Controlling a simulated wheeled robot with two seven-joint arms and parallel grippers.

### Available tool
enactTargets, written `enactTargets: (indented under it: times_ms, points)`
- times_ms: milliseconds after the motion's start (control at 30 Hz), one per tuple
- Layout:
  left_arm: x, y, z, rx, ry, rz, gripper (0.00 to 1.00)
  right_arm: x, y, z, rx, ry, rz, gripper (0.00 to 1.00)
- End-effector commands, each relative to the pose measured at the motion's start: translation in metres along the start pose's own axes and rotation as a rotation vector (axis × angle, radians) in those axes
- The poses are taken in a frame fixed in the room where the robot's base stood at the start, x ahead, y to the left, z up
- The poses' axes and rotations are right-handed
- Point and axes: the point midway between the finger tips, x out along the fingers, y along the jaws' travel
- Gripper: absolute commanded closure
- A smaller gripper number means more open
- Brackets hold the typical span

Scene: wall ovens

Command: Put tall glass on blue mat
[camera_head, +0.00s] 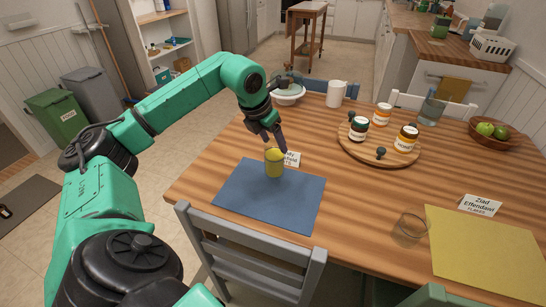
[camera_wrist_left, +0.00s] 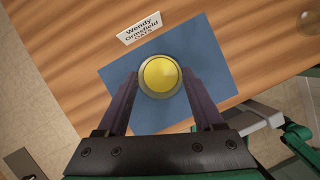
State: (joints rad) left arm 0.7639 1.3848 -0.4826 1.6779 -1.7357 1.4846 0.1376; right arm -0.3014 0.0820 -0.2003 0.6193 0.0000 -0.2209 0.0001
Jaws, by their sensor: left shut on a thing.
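A glass (camera_head: 274,163) with yellow contents stands upright over the far part of the blue mat (camera_head: 255,205). In the left wrist view the glass (camera_wrist_left: 160,75) sits between the fingers, with the blue mat (camera_wrist_left: 210,55) around and below it. My left gripper (camera_head: 276,148) is shut on the glass from above and behind. I cannot tell whether its base touches the mat. Another, clear tall glass (camera_head: 432,109) stands at the back right of the table. My right gripper is not in view.
A name card (camera_head: 292,159) stands just behind the mat. A round wooden board (camera_head: 360,153) holds several jars. A short clear glass (camera_head: 411,230) stands beside the yellow mat (camera_head: 480,250). A grey chair (camera_head: 255,255) is at the near edge. The table between the mats is mostly clear.

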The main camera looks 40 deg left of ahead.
Motion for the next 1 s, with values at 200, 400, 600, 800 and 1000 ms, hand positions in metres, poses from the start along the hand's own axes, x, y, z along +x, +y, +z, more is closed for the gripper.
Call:
enactTargets:
  times_ms: [200, 400, 600, 800, 1000]
  points:
    - [0.032, 0.000, -0.014, 0.001, 0.001, 0.001, 1.00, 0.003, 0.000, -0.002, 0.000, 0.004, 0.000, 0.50]
    - [0.042, 0.000, -0.017, 0.001, -0.003, 0.000, 1.00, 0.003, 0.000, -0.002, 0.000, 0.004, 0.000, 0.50]
    - [0.044, 0.000, -0.018, 0.001, -0.003, 0.000, 1.00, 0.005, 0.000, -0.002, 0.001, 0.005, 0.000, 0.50]
    - [0.044, 0.000, -0.018, 0.001, -0.001, 0.000, 0.01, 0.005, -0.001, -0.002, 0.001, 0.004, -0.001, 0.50]
    - [0.044, 0.000, -0.018, 0.001, -0.001, 0.000, 0.01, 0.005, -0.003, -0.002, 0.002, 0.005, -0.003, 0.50]
